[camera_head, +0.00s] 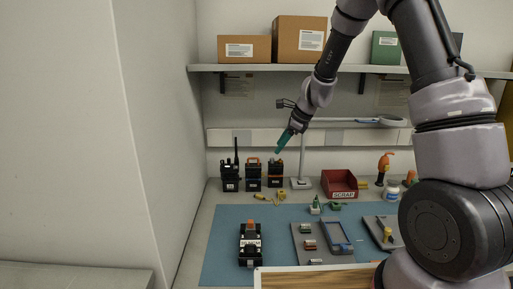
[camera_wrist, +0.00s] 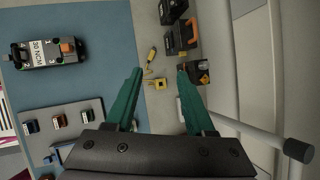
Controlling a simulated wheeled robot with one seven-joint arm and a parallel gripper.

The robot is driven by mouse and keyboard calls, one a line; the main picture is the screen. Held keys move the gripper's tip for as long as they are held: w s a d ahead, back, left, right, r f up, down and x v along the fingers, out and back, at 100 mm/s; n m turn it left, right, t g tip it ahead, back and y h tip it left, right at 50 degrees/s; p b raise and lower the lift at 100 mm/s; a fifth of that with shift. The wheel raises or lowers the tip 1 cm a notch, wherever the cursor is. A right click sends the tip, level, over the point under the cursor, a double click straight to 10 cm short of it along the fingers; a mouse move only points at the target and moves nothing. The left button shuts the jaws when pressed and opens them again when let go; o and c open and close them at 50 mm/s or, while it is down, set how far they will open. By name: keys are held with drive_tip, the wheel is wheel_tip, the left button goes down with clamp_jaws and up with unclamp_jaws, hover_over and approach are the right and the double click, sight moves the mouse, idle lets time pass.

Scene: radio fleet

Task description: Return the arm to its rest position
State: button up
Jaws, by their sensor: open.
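My gripper (camera_head: 284,141) is raised in front of the back wall, above the row of radios in the head view, and points down and left. In the wrist view its two green fingers (camera_wrist: 159,74) are apart, with nothing between them. My arm reaches in from the right of the head view. A black handset with a white label (camera_head: 250,244) lies on the blue mat (camera_head: 218,247); it also shows in the wrist view (camera_wrist: 47,53). No rest mark or cradle for the arm shows.
Several black radio units (camera_head: 253,175) stand at the back left. A white lamp (camera_head: 301,183) rises behind my gripper. A red scrap bin (camera_head: 339,184), grey trays (camera_head: 312,229) and bottles (camera_head: 391,190) are on the bench. A shelf (camera_head: 262,68) holds boxes above.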

drive_tip(key=s+d+r+n+t, duration=0.1)
drive_tip(key=s+d+r+n, duration=0.25)
drive_tip(key=s+r, duration=0.4)
drive_tip(key=s+d+r+n, duration=0.3)
drive_tip(key=s+r+n, duration=0.15)
drive_tip(key=r, duration=0.55)
drive_tip(key=s+d+r+n+t+h, duration=0.1)
drive_tip(key=s+d+r+n, duration=0.2)
drive_tip(key=s, duration=0.6)
drive_tip(key=s+d+r+n+t+h, duration=0.1)
drive_tip(key=s+d+r+n+h, duration=0.1)
drive_tip(key=s, duration=0.8)
drive_tip(key=d+r+n, duration=0.1)
drive_tip(key=d+n, duration=0.1)
drive_tip(key=d, duration=0.1)
drive_tip(key=shift+d+n+t, duration=0.2)
drive_tip(key=shift+n+t, duration=0.1)
drive_tip(key=shift+n, duration=0.1)
